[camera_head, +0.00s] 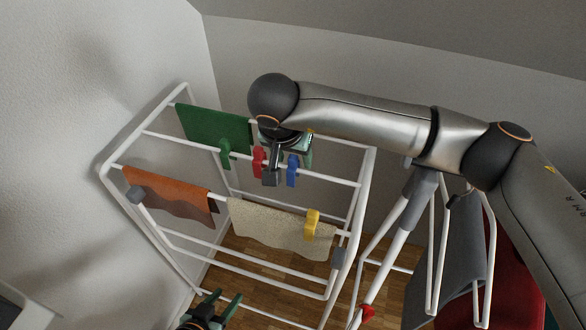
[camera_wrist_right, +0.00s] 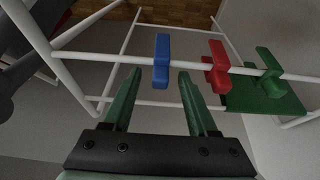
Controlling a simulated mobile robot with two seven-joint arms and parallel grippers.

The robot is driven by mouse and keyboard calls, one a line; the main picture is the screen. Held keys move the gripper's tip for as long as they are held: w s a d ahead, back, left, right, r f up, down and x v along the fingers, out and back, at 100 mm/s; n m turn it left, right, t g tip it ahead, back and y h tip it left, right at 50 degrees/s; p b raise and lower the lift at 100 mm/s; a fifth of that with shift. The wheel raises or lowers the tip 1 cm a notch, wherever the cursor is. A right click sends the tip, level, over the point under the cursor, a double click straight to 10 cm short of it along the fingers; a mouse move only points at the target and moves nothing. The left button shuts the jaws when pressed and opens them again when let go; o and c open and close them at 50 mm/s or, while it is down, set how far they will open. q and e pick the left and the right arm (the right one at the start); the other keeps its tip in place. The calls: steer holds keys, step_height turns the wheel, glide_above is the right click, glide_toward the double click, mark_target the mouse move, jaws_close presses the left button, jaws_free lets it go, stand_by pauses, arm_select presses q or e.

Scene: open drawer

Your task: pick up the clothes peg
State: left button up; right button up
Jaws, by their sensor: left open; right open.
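Several clothes pegs sit on the rack's bars. A blue peg (camera_head: 292,171) is on an upper bar; in the right wrist view the blue peg (camera_wrist_right: 162,60) appears between the fingertips of my right gripper (camera_wrist_right: 160,76). A red peg (camera_head: 259,161) (camera_wrist_right: 216,66) sits beside it, then a green peg (camera_head: 225,153) (camera_wrist_right: 269,72) at the green cloth. A yellow peg (camera_head: 312,224) clips the beige cloth. My right gripper (camera_head: 290,148) is open above the bar by the blue peg; contact cannot be told. My left gripper (camera_head: 222,303) is open and empty at the bottom edge.
The white drying rack (camera_head: 172,232) holds a green cloth (camera_head: 208,128), an orange cloth (camera_head: 165,193) and a beige cloth (camera_head: 270,232). Walls stand behind and left. Hanging red cloth (camera_head: 505,290) and grey cloth (camera_head: 445,255) are at right. Wood floor shows below.

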steer(key=shift+c, duration=0.3)
jaws_close()
stand_by(0.4)
